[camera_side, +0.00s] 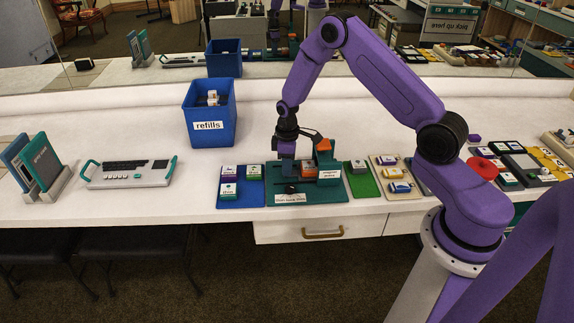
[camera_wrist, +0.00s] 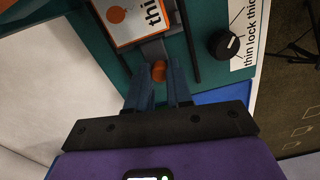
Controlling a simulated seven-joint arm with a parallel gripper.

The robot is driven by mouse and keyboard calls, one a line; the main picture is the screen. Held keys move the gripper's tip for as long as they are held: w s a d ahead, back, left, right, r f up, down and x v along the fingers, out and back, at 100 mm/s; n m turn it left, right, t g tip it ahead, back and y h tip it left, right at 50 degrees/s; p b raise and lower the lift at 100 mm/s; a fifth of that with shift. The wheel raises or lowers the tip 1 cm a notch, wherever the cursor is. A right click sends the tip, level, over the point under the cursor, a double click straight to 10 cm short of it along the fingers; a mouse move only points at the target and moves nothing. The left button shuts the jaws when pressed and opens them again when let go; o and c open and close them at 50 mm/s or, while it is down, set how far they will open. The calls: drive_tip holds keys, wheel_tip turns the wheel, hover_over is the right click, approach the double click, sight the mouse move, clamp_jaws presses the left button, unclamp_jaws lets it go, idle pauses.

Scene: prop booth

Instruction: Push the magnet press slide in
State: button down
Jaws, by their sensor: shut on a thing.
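The magnet press stands on a teal base (camera_side: 345,192) near the table's front edge, with an orange-topped upright. In the wrist view its grey slide (camera_wrist: 154,50) lies beside a dark rail and carries a block (camera_wrist: 132,22) with a white label reading "thi…", partly cut off. My gripper (camera_side: 287,158) is low over the left part of the press. In the wrist view my gripper (camera_wrist: 160,82) is shut on an orange knob (camera_wrist: 159,70) at the slide's near end. A black dial (camera_wrist: 223,44) sits beside a label reading "thin lock thick".
A blue mat (camera_side: 240,201) with labelled blocks lies left of the press. A green mat (camera_side: 362,187) and a beige tray lie right. A blue "refills" bin (camera_side: 209,112) stands behind left. A keyboard-like device (camera_side: 129,173) lies further left, with clear table between.

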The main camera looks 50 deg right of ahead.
sight(300, 172)
drive_tip(key=shift+s+d, duration=1.45)
drive_tip(key=shift+d, duration=0.05)
drive_tip(key=c, duration=1)
unclamp_jaws()
drive_tip(key=shift+r, duration=0.55)
wheel_tip(300, 172, up, 16)
drive_tip(key=shift+w+d+r, duration=0.1)
drive_tip(key=shift+r, duration=0.1)
